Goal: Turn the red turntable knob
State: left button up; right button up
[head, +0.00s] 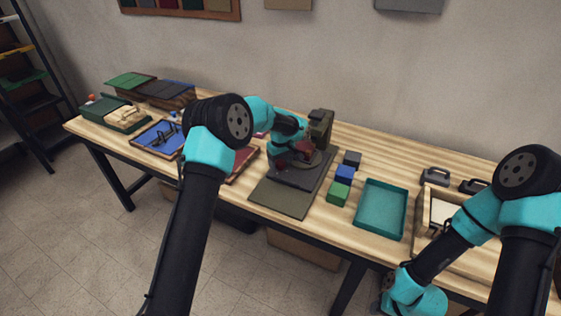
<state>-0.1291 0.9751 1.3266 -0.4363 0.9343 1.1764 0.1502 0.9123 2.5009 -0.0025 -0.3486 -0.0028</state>
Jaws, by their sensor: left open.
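A dark turntable device (291,177) stands on an olive mat (284,198) near the middle of the table. A dark red part (305,148), which looks like the knob, shows on it beside a round disc. A smaller dark red piece (281,163) is at its left. My left gripper (301,150) is open and reaches down over the device, close to the red part. The fingers are small and dark, so I cannot tell whether they touch it. My right arm hangs low at the right front, and its fingers are not visible.
Grey, blue (345,173) and green (338,193) blocks stand just right of the mat. A teal tray (381,208) and a wooden box (423,215) lie further right. A blue tray (158,138) and a green box (124,116) are at the left.

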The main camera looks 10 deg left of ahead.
pick_arm(q)
jog(key=c, duration=0.9)
jog(key=shift+m, duration=0.5)
jog(key=m, duration=1.2)
jog(key=shift+a+m, duration=0.1)
jog(key=shift+m, duration=0.2)
jog(key=m, duration=0.4)
